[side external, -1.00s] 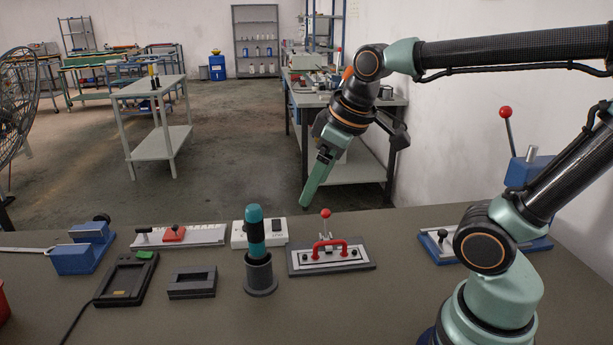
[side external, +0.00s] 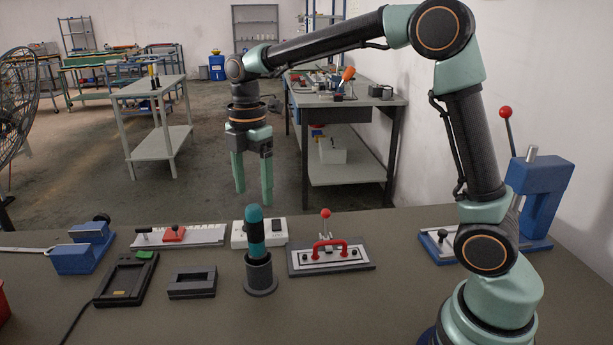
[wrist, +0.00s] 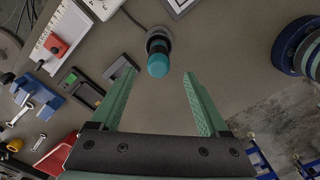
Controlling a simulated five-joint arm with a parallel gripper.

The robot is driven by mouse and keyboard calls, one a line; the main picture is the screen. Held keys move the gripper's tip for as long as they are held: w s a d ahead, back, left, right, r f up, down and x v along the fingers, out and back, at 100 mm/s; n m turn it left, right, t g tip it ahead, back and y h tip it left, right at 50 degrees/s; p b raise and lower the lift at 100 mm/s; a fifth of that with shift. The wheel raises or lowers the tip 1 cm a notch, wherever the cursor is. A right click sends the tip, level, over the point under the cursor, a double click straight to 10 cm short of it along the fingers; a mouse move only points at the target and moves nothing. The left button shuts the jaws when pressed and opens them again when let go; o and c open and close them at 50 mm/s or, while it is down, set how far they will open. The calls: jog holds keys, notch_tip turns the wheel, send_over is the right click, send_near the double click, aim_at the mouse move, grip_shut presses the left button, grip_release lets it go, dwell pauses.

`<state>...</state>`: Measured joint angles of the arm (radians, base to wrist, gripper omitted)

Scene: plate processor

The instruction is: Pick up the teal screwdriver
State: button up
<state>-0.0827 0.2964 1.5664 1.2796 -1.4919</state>
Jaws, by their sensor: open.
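The teal screwdriver (side external: 255,225) stands upright, handle up, in a dark grey round holder (side external: 261,289) on the bench. Its lower part is hidden inside the holder. In the wrist view the screwdriver's rounded teal top (wrist: 158,66) shows ahead of the fingertips, centred between them. My gripper (side external: 253,203) points down with its two green fingers apart and empty. In the side view its fingertips appear just above the screwdriver's top. In the wrist view the open fingers (wrist: 158,76) spread on either side, not touching it.
A toggle clamp fixture with a red handle (side external: 329,248) stands right of the holder. A dark grey block (side external: 192,282) and a black tray (side external: 125,280) lie to its left. A blue press (side external: 540,195) stands far right.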

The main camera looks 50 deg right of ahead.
aim_at(255, 229)
notch_tip(255, 229, down, 10)
jog(key=shift+a+f, duration=0.1)
jog(key=shift+a, duration=0.05)
jog(key=shift+w, duration=0.1)
dwell(0.4)
grip_shut()
